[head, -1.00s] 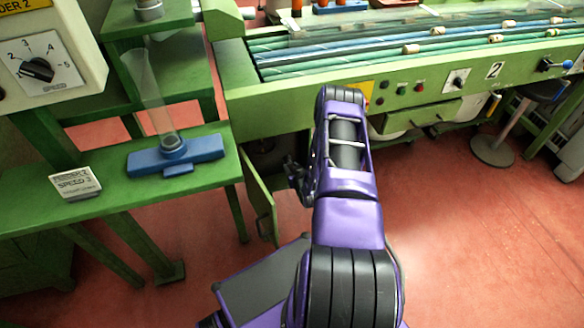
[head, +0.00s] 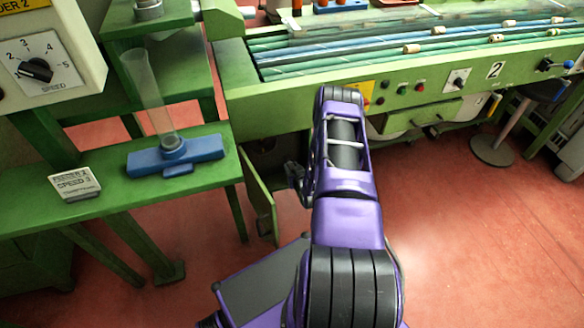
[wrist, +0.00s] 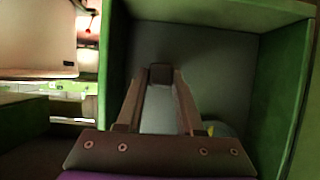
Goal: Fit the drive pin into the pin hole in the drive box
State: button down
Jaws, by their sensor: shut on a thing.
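In the wrist view my gripper (wrist: 160,74) is shut, its two brown fingers converging on a small dark piece at the tips. This is probably the drive pin, but its shape is too dark to make out. The gripper points into an open green-walled box (wrist: 278,85) with a grey inside, which may be the drive box. I cannot make out a pin hole. In the head view my purple arm reaches toward the space under the conveyor, beside an open green door (head: 262,210). The head view does not clearly show the fingertips or the pin.
A green conveyor frame (head: 300,115) with knobs and buttons runs across the back. A green bench (head: 115,195) at left carries a blue holder (head: 175,155) with a clear tube and a small sign (head: 75,184). Red floor at right is mostly free, with a stool (head: 495,148).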

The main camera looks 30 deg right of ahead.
jog(key=shift+w+r+t, duration=0.3)
jog(key=shift+w+r, duration=0.45)
jog(key=shift+w, duration=0.25)
jog(key=shift+c, duration=2.3)
grip_release()
jog(key=f+p+v, duration=0.1)
jog(key=p+v, duration=0.2)
jog(key=v, duration=1.5)
jog(key=shift+s, duration=0.55)
jog(key=shift+r, duration=0.1)
